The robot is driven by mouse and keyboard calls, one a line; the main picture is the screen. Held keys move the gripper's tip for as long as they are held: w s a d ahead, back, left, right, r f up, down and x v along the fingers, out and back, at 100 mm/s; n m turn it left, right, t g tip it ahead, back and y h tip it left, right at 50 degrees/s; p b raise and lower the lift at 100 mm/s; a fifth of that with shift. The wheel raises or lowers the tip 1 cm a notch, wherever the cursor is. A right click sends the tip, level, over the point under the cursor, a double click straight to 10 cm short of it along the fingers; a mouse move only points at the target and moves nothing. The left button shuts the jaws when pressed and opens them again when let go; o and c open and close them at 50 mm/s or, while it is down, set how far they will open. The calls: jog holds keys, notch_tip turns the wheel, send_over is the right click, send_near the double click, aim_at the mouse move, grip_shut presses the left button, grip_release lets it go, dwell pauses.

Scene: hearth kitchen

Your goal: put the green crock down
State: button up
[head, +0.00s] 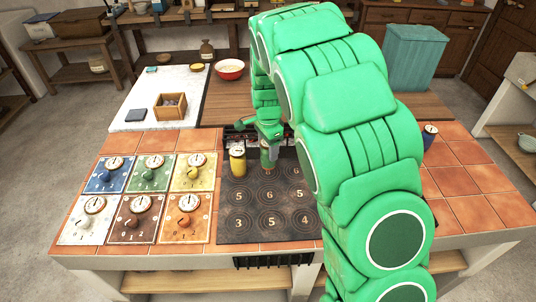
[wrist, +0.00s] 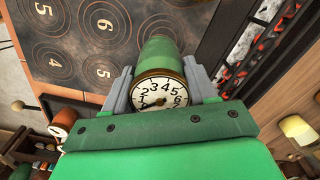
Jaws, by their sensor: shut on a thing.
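The green crock (head: 265,158) has a numbered dial on its lid, which faces the camera in the wrist view (wrist: 162,93). My gripper (head: 270,136) is shut on it, with a grey finger on each side of the crock in the wrist view (wrist: 160,84). The crock is upright at the back of the dark hob plate (head: 262,232), right of a yellow crock (head: 238,163). The plate bears numbered rings. I cannot tell whether the crock's base touches the plate.
Several coloured dial panels (head: 149,173) lie left of the plate. A blue crock (head: 429,137) stands on the right tiles beyond my arm. A wooden box (head: 171,105) and a red bowl (head: 229,69) are farther back. Front rings of the plate are clear.

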jog(key=shift+w+f, duration=0.3)
jog(key=shift+f, duration=1.5)
jog(key=shift+f, duration=0.1)
jog(key=o, duration=1.3)
jog(key=shift+o, duration=0.2)
notch_tip(320, 180, up, 12)
jog(key=shift+r, duration=0.1)
